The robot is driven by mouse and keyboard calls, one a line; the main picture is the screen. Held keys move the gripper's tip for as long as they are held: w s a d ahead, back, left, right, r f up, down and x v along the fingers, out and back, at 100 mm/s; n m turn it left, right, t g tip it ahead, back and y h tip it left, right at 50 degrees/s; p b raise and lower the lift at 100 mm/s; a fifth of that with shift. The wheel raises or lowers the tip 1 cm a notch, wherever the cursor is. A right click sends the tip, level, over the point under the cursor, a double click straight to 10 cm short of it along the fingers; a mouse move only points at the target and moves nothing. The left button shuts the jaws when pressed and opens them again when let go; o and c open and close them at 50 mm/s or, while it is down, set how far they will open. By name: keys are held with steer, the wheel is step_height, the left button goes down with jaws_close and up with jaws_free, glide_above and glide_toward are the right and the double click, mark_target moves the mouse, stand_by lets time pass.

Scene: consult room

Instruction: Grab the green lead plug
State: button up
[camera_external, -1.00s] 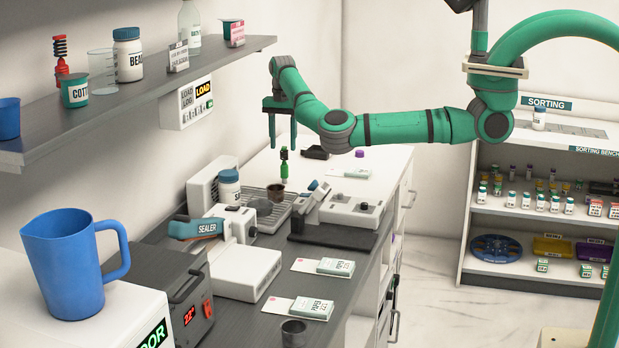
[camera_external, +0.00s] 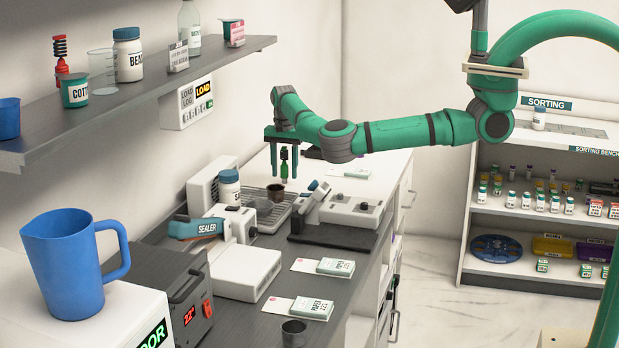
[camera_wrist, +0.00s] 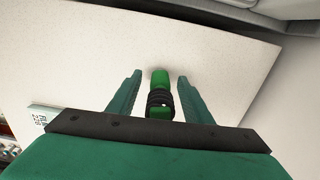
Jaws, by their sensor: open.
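The green lead plug (camera_external: 284,172) stands upright at the far part of the counter; it has a bright green body and a dark ribbed section. It also shows in the wrist view (camera_wrist: 160,80), between the two fingers. My gripper (camera_external: 283,176) points down over it with one finger on each side. The fingers are open, and in the wrist view (camera_wrist: 158,85) a gap shows between the plug and each finger. What the plug's lower end rests on is hard to make out.
A small dark cup (camera_external: 276,193) on a grated tray stands close in front of the plug. A white device (camera_external: 354,205) stands to the right. The shelf (camera_external: 140,96) overhangs at left. The white counter top (camera_external: 385,165) has clear room.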

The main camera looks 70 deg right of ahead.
steer(key=shift+c, duration=0.7)
steer(key=c, duration=1)
